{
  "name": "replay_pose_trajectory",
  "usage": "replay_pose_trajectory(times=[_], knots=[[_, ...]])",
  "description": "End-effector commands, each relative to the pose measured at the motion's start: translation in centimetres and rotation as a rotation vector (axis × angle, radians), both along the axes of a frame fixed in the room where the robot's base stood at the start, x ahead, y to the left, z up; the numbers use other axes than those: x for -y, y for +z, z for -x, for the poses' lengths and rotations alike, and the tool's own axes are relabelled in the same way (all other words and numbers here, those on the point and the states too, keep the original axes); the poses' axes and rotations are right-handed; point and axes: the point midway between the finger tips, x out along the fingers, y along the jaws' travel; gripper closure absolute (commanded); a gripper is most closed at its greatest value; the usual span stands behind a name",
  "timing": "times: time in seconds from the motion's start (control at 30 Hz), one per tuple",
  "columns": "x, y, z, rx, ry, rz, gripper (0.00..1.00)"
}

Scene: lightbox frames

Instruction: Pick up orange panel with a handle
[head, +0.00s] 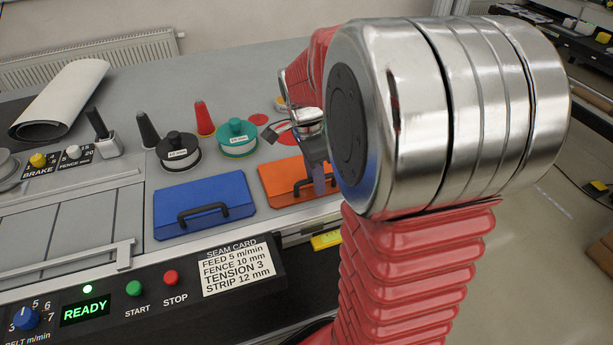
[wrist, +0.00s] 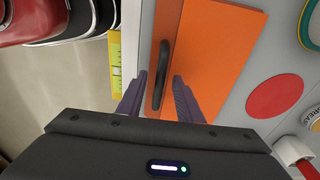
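The orange panel (head: 282,182) lies flat on the grey bench, to the right of a blue panel. It has a dark bar handle (head: 304,188) along its near edge. In the wrist view the orange panel (wrist: 222,50) fills the upper middle, and its black handle (wrist: 161,75) shows upright in the picture. My gripper (wrist: 160,85) is open, its two purple fingers on either side of the handle, with gaps between. In the head view my gripper (head: 318,182) is over the panel's right part, and my arm hides the panel's right end.
A blue panel (head: 204,202) with a black handle lies to the left. Green (head: 237,139) and black (head: 178,152) spools and red (head: 204,120) and grey (head: 147,130) cones stand behind. A yellow level (head: 326,240) lies by the bench's front edge. A red disc (wrist: 275,96) lies beside the orange panel.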

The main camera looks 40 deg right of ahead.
Motion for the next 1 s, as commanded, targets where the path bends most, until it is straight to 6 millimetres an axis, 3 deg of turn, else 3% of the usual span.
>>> replay_pose_trajectory(times=[0.13,0.63,1.0], knots=[[0.12,-0.84,0.02,0.000,0.000,0.000,0.67],[0.15,-0.81,0.04,0.001,-0.001,0.000,0.67],[0.16,-0.80,0.04,0.001,-0.001,0.000,0.93]])
